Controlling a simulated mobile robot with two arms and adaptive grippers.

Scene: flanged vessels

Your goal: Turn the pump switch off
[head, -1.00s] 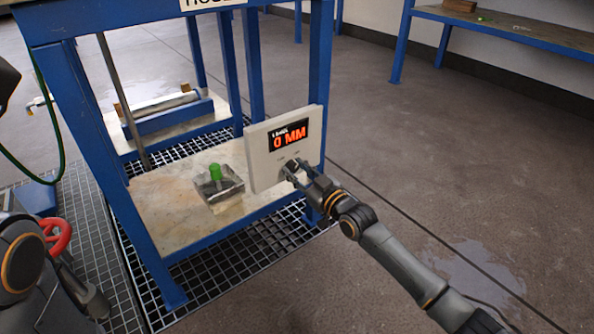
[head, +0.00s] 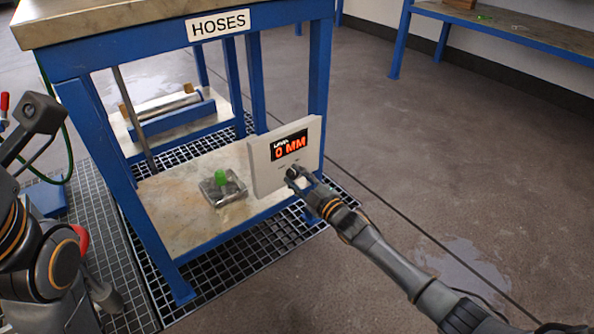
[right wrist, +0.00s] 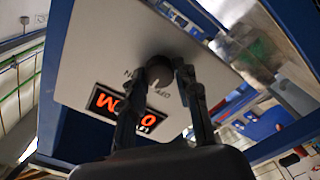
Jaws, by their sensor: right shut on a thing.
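The pump switch is a dark round knob (right wrist: 160,68) on a pale panel (head: 265,179). The panel has a display (head: 289,146) with orange digits reading 0 MM. My right gripper (head: 294,175) is at the panel just below the display. In the right wrist view my right gripper (right wrist: 161,76) has one finger on each side of the knob and is shut on it. The fingers partly cover the lettering around the knob, so its setting is hard to read. Part of my left arm shows at the left edge, but its gripper is not clearly visible.
The panel is on a blue-framed bench (head: 150,55) labelled HOSES. A block with a green button (head: 222,178) sits on its lower shelf (head: 170,218). A red wheel (head: 81,241) is partly hidden at the left. The floor to the right is open.

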